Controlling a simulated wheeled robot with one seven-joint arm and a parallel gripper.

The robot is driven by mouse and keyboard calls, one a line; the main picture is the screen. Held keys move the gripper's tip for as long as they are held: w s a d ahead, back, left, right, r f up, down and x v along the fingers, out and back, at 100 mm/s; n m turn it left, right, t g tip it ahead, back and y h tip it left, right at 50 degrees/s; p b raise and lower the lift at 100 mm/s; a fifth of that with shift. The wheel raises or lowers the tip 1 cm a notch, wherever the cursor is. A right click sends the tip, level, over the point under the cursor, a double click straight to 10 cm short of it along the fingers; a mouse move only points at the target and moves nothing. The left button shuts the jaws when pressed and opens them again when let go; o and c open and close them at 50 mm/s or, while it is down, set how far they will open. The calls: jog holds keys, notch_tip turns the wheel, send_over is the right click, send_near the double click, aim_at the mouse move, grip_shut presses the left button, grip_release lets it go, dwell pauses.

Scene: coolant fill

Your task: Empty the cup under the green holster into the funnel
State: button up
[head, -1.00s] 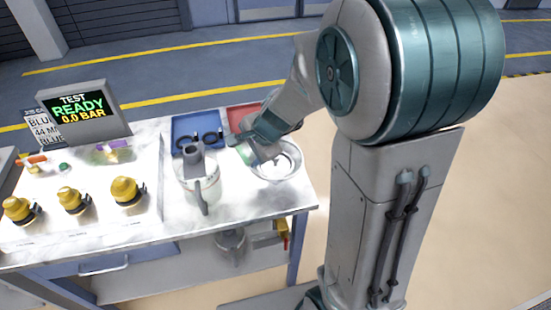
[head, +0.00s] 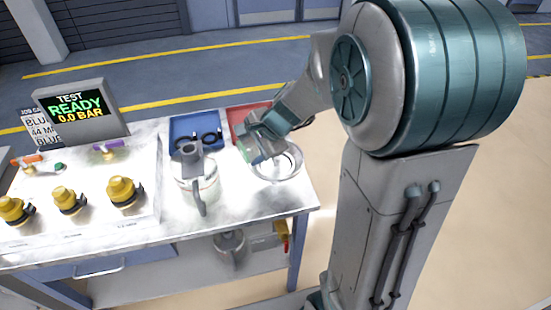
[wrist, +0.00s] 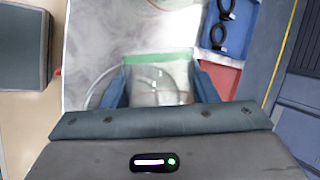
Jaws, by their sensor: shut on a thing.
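My gripper (wrist: 162,88) is shut on a pale cup (wrist: 158,80) with a green band, its fingers on either side of it. In the head view, my gripper (head: 262,140) and the green-banded cup (head: 250,150) are over a round clear vessel (head: 287,168) at the right end of the bench. The cup looks tilted, but its contents cannot be made out. The clear vessel's curved rim shows left of the cup in the wrist view (wrist: 92,88). I cannot tell for certain whether this vessel is the funnel. A small green fitting (head: 60,167) sits on the panel at left.
A clear jug with a grey top (head: 197,180) stands just left of the clear vessel. Blue (head: 180,124) and red (head: 238,115) trays lie behind. Yellow knobs (head: 122,192) and a display reading READY (head: 80,108) are at left. A lower shelf holds another vessel (head: 230,245).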

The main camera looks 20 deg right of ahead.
jog(key=shift+d+f+y+b, duration=0.25)
jog(key=shift+y+b, duration=0.25)
jog(key=shift+b, duration=0.65)
jog(key=p, duration=0.1)
jog(key=r+p, duration=0.1)
jog(key=p, duration=0.1)
jog(key=shift+a+r+h+p, duration=0.3)
jog(key=shift+h, duration=0.1)
jog(key=shift+s+a+r+h+p, duration=0.15)
jog(key=shift+h+p, duration=0.25)
jog(key=shift+p, duration=0.4)
jog(key=a+f+h+p, duration=0.1)
jog(key=p, duration=0.2)
jog(key=shift+s+a+n, duration=0.2)
jog(key=shift+n, duration=0.1)
jog(key=shift+w+r+h+p, duration=0.1)
jog(key=shift+h+p, duration=0.4)
jog(key=shift+p, duration=0.4)
jog(key=shift+t+h+p, duration=0.3)
jog(key=shift+p, duration=0.25)
jog(key=shift+d+f, duration=0.15)
jog(key=shift+f, duration=0.25)
jog(key=shift+r+p, duration=0.25)
jog(key=shift+p, duration=0.35)
